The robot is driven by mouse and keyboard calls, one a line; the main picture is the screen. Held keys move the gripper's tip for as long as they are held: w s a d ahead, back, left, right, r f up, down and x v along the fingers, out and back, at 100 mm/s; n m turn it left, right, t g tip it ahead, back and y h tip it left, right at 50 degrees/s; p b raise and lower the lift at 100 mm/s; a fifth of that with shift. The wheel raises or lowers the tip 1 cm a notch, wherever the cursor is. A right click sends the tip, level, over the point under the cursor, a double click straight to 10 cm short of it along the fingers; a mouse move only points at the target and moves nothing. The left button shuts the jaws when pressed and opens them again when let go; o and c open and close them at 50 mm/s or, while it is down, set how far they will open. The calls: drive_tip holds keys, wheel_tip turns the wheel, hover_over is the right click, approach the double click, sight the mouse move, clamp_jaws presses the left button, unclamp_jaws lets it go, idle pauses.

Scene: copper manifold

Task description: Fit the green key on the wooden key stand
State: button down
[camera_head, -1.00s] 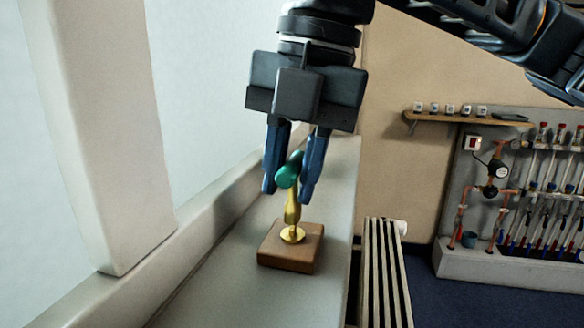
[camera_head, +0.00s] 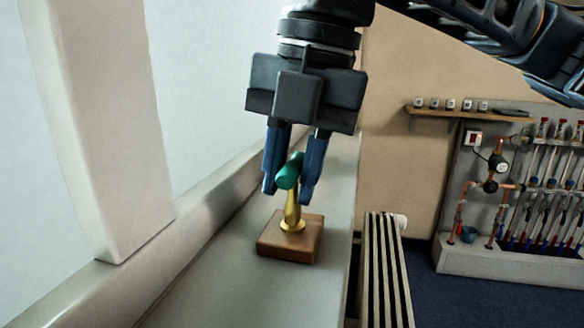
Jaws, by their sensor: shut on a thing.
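The green key (camera_head: 289,171) has a green crosspiece on top and a brass shaft below it. My gripper (camera_head: 289,192) points down and is shut on the green key, with a blue finger on each side of the crosspiece. The wooden key stand (camera_head: 284,250) is a brown square block on the grey sill, directly below. A brass piece with a round flange (camera_head: 292,226) stands on its top. The key's brass shaft meets this flange in the picture; I cannot tell how deep it sits or where key and stand part.
The stand rests on a long grey sill (camera_head: 215,285) below a window with a white post (camera_head: 105,130). A slatted radiator (camera_head: 383,270) is to the right. A wall shelf (camera_head: 470,113) and a copper pipe panel (camera_head: 480,190) are farther right.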

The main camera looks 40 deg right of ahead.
drive_tip(key=shift+f, duration=0.25)
drive_tip(key=c, duration=0.8)
unclamp_jaws()
wheel_tip(320, 180, up, 8)
drive_tip(key=s, duration=0.1)
drive_tip(key=shift+d+f+p, duration=0.15)
drive_tip(key=shift+d+p, duration=0.15)
drive_tip(key=shift+d, duration=0.15)
